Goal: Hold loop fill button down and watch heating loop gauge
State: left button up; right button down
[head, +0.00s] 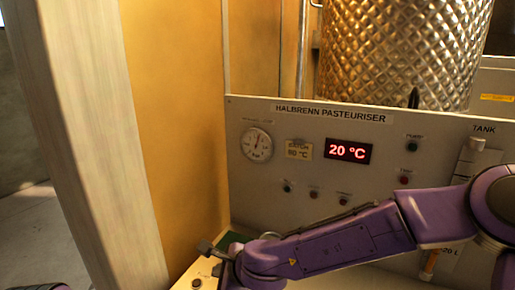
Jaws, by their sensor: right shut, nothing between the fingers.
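The round white gauge (257,145) is at the left of the grey pasteuriser panel. Its label is blurred. Its thin needle appears to point up and slightly right, and its numbers are too small to read. My right arm comes in from the right, and its gripper (207,249) is shut and empty at the panel's lower left, above a pale ledge. A small dark button (196,283) is on that ledge, below and apart from the fingertips in the picture. Its label is unreadable, so I cannot tell whether it is the loop fill button.
The panel (245,185) carries a red "20 °C" display (348,150), a small label (298,150) and several small knobs or lamps. A tank sight scale is at right, partly behind my arm. An orange wall (180,110) and pale post (95,130) bound the left. A dimpled metal tank (400,50) stands behind.

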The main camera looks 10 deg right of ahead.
pick_arm(q)
grip_shut()
dwell(1.4)
